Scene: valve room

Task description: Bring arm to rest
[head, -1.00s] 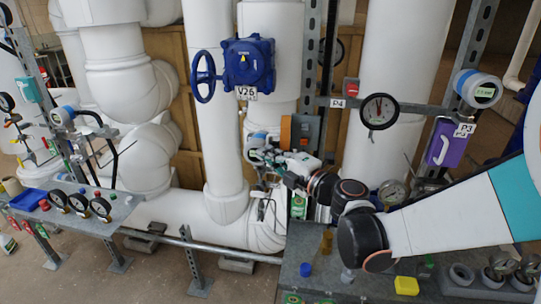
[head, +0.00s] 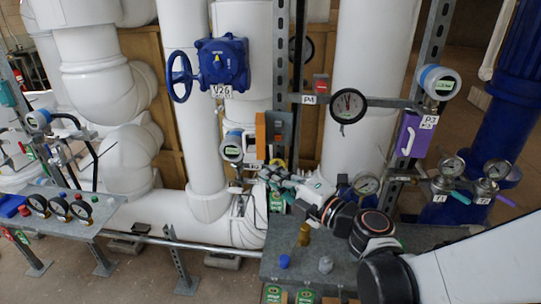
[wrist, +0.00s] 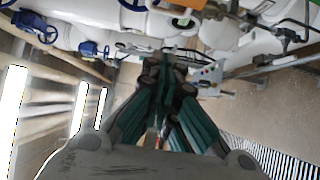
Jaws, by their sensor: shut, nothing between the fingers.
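My gripper (head: 268,174) is in the middle of the head view, at the end of my white and black arm, which reaches in from the lower right. It is above the back left part of the grey bench and in front of the white pipes. In the wrist view my gripper (wrist: 168,62) shows its teal and black fingers drawn together, with nothing seen between them. Part of the bench is hidden behind my arm.
The grey bench (head: 290,247) carries a blue cap (head: 285,262) and a brass fitting (head: 304,234). A blue valve actuator (head: 222,62) marked V26, a gauge (head: 348,105) and a purple box (head: 411,135) stand behind. A left bench (head: 75,225) holds several gauges.

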